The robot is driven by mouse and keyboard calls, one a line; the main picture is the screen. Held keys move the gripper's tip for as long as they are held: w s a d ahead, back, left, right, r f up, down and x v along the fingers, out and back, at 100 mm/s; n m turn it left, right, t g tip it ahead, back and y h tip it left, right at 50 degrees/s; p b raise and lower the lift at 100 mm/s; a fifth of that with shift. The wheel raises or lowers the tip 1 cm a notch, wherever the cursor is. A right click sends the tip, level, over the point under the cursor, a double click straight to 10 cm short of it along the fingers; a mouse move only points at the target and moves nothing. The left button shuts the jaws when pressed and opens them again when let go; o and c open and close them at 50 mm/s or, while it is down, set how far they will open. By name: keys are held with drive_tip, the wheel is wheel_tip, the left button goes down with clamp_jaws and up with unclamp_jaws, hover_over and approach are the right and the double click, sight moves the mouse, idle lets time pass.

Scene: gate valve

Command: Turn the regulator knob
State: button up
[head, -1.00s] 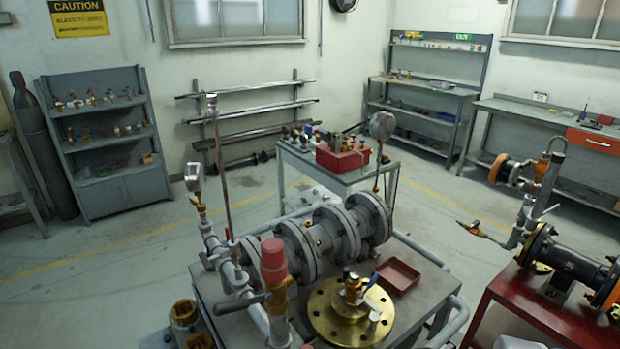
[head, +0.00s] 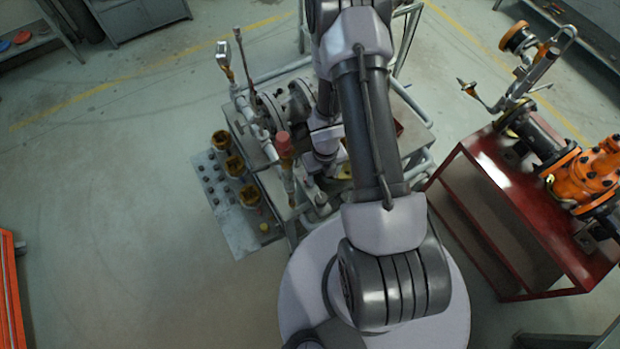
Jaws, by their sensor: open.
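The regulator knob (head: 284,142) is a red-pink cap standing upright on a brass body, on the grey pipework at the left front of the workbench. In the head view it is left of my arm's wrist and unobstructed. My gripper (head: 309,184) is small and dark at the end of the wrist, low and to the right of the knob. It is open and looks apart from the knob, with nothing seen in it. Its fingers are hard to make out against the pipes.
My arm hides much of the grey workbench (head: 417,118) and its flanged pipe. A grey plate with several brass fittings (head: 222,141) is at the left. A red stand (head: 500,195) with an orange valve (head: 592,180) is at the right. The floor at left is clear.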

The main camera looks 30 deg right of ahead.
sight(321, 198)
wheel_tip(321, 198, down, 18)
drive_tip(key=b, duration=1.7)
drive_tip(key=shift+d+r, duration=0.1)
drive_tip(key=shift+r, duration=0.25)
drive_tip(key=c, duration=1.4)
